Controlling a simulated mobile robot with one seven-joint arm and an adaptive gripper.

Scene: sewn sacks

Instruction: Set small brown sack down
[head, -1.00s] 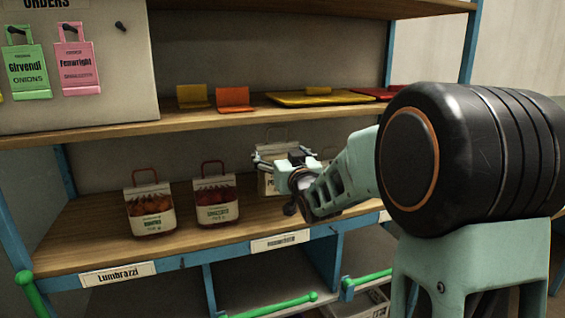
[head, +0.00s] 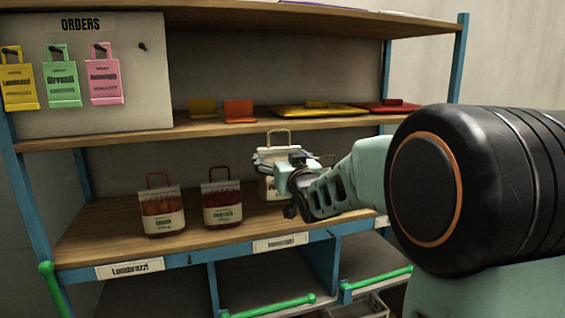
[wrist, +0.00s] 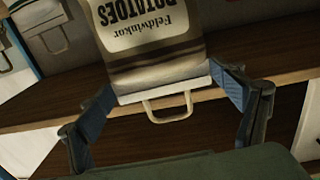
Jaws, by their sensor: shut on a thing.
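The small brown sack (head: 268,188) is a pale brown paper bag with a loop handle, upright behind my gripper in the head view. In the wrist view the sack (wrist: 155,50) shows upside down, with a cream label reading Feldwinkor POTATOES. My gripper (head: 275,162) is shut on the sack near its top, and the fingers (wrist: 168,88) flank its upper edge in the wrist view. The sack is over the middle shelf board (head: 110,235). My gripper hides part of it, and I cannot tell whether its base touches the board.
A name tag (head: 280,242) is on the shelf's front edge. An upper shelf (head: 150,134) runs close above. Bare board lies in front of the sacks.

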